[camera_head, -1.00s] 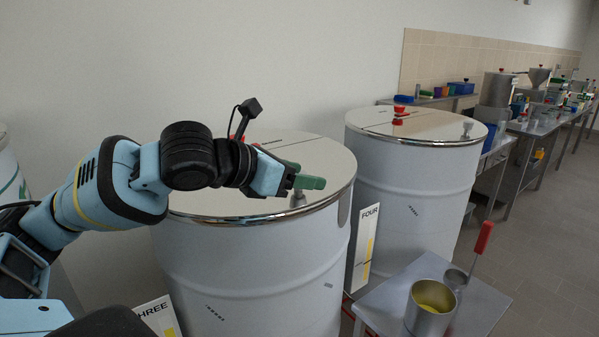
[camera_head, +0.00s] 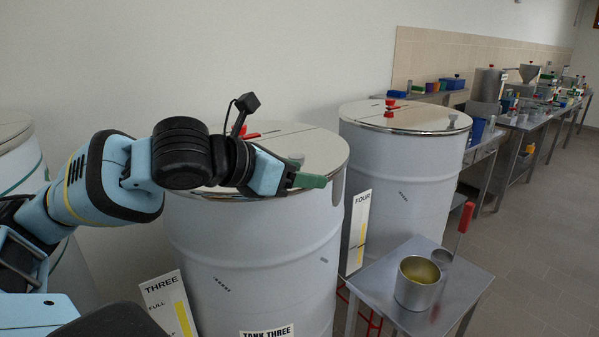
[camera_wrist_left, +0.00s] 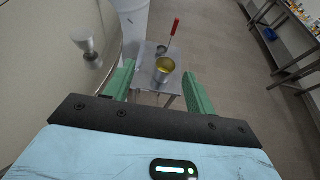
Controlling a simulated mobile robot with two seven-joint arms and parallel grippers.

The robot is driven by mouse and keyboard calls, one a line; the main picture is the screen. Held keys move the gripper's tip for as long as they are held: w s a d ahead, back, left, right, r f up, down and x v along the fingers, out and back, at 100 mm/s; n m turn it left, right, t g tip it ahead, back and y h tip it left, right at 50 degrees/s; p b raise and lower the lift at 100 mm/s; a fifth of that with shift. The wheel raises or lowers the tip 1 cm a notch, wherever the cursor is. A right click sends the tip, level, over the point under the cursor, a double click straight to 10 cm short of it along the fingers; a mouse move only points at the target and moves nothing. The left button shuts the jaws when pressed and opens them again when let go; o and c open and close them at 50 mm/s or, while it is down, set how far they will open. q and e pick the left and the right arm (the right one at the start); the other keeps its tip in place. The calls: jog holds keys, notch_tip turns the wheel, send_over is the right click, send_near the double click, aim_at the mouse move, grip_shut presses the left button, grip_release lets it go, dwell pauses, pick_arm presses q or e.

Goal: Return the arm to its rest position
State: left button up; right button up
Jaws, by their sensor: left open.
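My left arm reaches in from the left in the head view, and its gripper (camera_head: 308,181) is in front of the lid of tank three (camera_head: 262,250). In the left wrist view the green fingers of this gripper (camera_wrist_left: 158,92) stand wide apart with nothing between them. The small table with the metal pot shows beyond and below the fingers. My right gripper is in neither view.
Tank four (camera_head: 400,165) stands behind to the right. A small metal table (camera_head: 460,268) holds a pot (camera_head: 417,284) with yellow contents and a red-handled ladle (camera_head: 465,218). Benches with equipment line the back wall. The floor at right is clear.

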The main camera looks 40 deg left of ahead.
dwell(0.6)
pick_arm(q)
jog(key=w+d+f+n+h, duration=0.1)
jog(key=w+d+f+n, duration=0.15)
jog(key=f+n, duration=0.35)
jog(key=w+d+f+n+h, duration=0.1)
jog(key=w+d+f+n, duration=0.15)
jog(key=f, duration=0.55)
notch_tip(320, 180, down, 16)
jog(key=s+d+r+n, duration=0.1)
jog(key=s+d+n, duration=0.15)
jog(key=n, duration=0.85)
jog(key=s+d+f+n+g+y, duration=0.1)
jog(key=s+f+n+g+y, duration=0.2)
jog(key=s+f+n, duration=1.5)
jog(key=s+f+y, duration=0.1)
jog(key=s+f, duration=0.4)
jog(key=f, duration=0.2)
jog(key=shift+s+d+f, duration=0.3)
jog(key=shift+f, duration=0.05)
